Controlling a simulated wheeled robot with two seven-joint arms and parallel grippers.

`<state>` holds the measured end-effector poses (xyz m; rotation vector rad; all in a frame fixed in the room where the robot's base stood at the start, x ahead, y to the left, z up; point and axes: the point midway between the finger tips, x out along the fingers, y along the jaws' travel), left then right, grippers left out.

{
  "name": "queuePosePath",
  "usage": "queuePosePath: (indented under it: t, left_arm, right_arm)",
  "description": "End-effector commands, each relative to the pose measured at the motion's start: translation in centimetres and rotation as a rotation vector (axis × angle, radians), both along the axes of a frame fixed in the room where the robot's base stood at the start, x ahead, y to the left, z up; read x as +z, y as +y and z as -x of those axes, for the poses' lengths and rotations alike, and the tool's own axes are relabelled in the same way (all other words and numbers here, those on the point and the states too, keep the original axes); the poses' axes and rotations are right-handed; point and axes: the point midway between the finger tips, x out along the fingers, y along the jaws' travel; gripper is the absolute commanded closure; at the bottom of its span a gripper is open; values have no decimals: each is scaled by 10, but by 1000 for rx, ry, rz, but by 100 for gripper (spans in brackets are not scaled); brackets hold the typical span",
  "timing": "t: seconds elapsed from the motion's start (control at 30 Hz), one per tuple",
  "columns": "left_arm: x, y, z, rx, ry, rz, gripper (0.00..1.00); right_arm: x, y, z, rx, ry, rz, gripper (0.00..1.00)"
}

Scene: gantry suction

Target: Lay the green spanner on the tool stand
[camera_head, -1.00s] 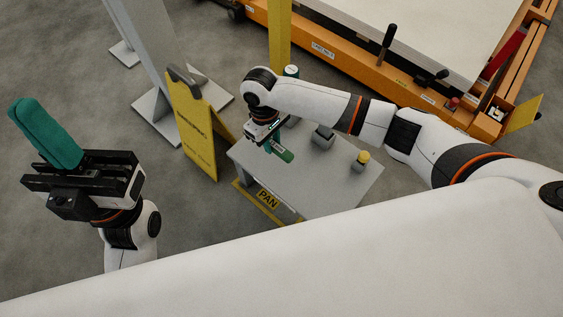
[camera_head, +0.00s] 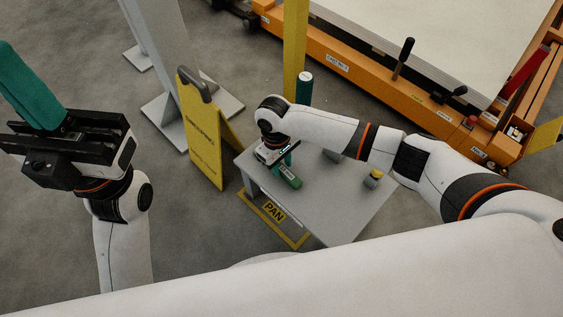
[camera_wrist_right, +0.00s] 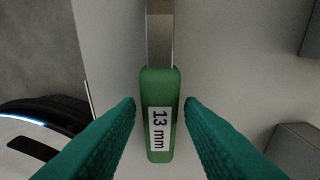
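The green spanner (camera_wrist_right: 160,120) has a green handle marked "13 mm" and a grey steel shaft (camera_wrist_right: 160,40). In the head view its handle (camera_head: 290,176) shows at the left part of a grey table (camera_head: 330,212), which may be the tool stand. My right gripper (camera_wrist_right: 160,103) is open, one green finger on each side of the handle, with a narrow gap at both sides. The spanner's jaw end is out of view. My left gripper (camera_head: 28,90) is raised at the far left, away from the table; its fingers overlap, so its opening is unclear.
On the table are a grey block (camera_head: 332,155) and a yellow-topped item (camera_head: 374,177). A green cylinder (camera_head: 304,88) stands behind my right arm. A yellow floor sign (camera_head: 203,140) stands close left. An orange frame (camera_head: 400,92) lies behind.

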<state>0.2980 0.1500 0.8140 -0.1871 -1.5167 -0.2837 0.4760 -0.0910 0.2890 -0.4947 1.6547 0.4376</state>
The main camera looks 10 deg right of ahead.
Motion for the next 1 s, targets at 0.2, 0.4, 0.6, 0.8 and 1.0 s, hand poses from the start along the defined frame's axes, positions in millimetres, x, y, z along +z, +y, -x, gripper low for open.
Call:
queuePosePath:
  t: [0.2, 0.4, 0.6, 0.8, 1.0]
  left_arm:
    - [0, 0, 0, 0, 1, 0, 100]
    - [-1, 0, 0, -1, 1, 0, 100]
    - [-3, 2, 1, -3, 58, 4, 100]
    - [-13, 4, 8, -7, 140, 10, 100]
    - [-12, 5, 13, -9, 171, 16, 100]
  right_arm:
    - [0, 0, 0, 0, 0, 0, 53]
    - [4, 0, 0, 0, -2, 1, 53]
    - [37, 2, -4, 0, -2, -1, 53]
    - [81, 6, -9, 0, -2, -1, 53]
    - [111, 8, -13, 0, 0, -1, 53]
